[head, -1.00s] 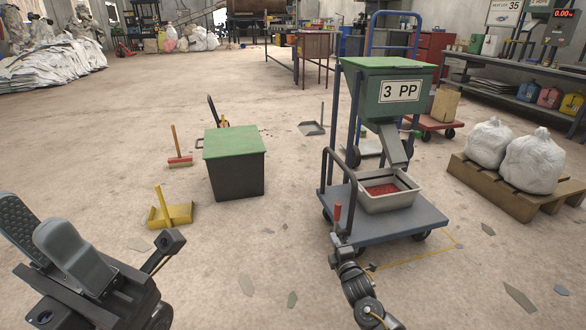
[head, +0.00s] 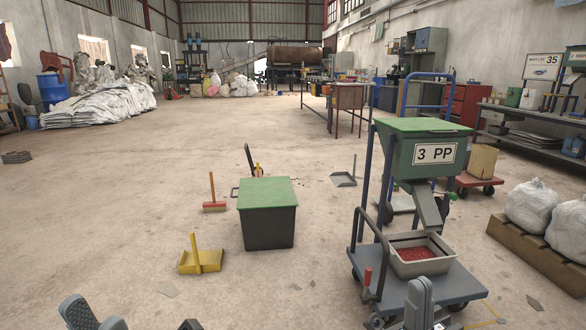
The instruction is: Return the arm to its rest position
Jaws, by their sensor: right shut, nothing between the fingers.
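My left gripper (head: 94,316) shows at the bottom left edge of the head view. Only its two grey fingertips are in the picture, set apart with nothing seen between them. My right gripper (head: 419,304) shows at the bottom edge, right of centre, in front of the blue-grey cart. It is shut and empty, and its wrist and arm are mostly cut off by the frame.

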